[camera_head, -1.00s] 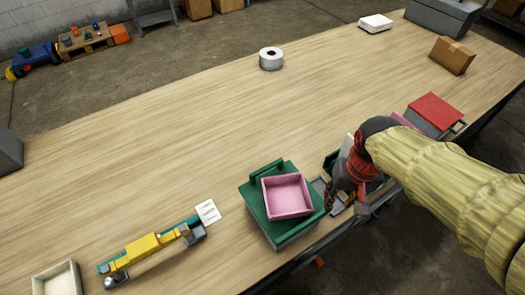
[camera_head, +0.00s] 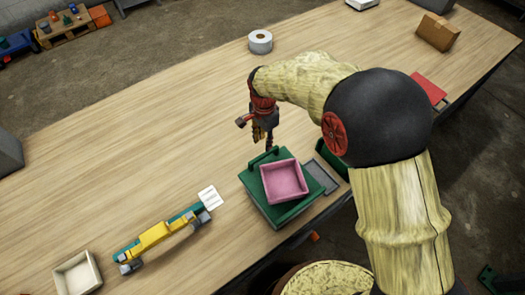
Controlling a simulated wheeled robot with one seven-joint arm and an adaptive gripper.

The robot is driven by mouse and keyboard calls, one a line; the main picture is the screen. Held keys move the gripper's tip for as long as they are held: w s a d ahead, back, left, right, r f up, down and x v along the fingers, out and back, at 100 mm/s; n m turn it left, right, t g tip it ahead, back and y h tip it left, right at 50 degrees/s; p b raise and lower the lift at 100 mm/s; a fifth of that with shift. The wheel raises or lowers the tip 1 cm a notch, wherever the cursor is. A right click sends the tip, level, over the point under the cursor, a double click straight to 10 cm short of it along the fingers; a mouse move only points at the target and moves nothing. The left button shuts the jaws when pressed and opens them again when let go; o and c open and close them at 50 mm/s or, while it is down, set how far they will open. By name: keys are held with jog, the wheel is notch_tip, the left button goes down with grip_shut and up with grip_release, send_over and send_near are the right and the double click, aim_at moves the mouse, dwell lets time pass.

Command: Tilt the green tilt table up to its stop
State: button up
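The green tilt table (camera_head: 253,188) sits near the front edge of the workbench, with a raised green handle (camera_head: 262,158) along its far side. A pink open tray (camera_head: 285,181) rests on its top and looks empty. The top looks flat on its base. My gripper (camera_head: 268,145) points down just above the far side of the table, close to the handle's right end. I cannot tell whether it touches the handle. The fingers are small and dark here, so their opening is unclear.
A grey tray (camera_head: 321,176) and a dark green bin (camera_head: 331,158) stand right of the table, partly behind my arm. A yellow tool (camera_head: 155,237) and a white card (camera_head: 210,197) lie to the left. A white roll (camera_head: 260,42) stands farther back. The bench's middle is clear.

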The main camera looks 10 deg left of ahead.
aim_at(264, 154)
jog(key=shift+f, duration=3.85)
jog(key=c, duration=0.3)
jog(key=c, duration=0.4)
grip_shut()
